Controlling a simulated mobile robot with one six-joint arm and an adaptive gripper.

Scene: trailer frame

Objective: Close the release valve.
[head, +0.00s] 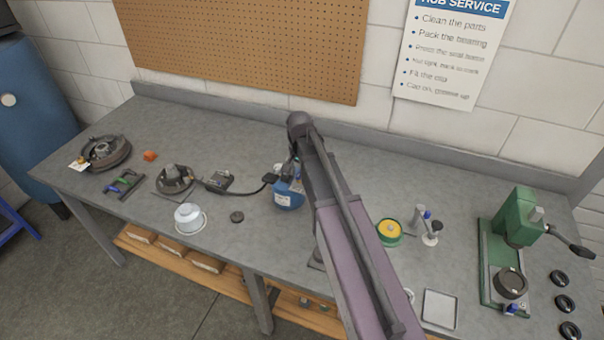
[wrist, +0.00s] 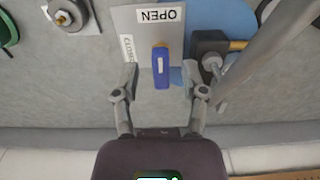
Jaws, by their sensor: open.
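In the wrist view the release valve has a blue lever (wrist: 161,72) on a pale plate (wrist: 140,30). The plate carries an OPEN label (wrist: 158,15) at its top edge and a CLOSED label (wrist: 128,48) at its left edge. The lever lies lengthwise in the picture, in line with OPEN, its blue end pointing down away from that label. My gripper (wrist: 160,78) is open, with one finger on each side of the lever's blue end and gaps on both sides.
A black hose (head: 248,192) runs left from the blue device to a dark block (head: 218,181). A white pot (head: 188,218) and black puck (head: 237,217) stand to the left. A yellow-green tin (head: 389,232) and green press (head: 512,230) stand right. The wall backs the bench (head: 210,125).

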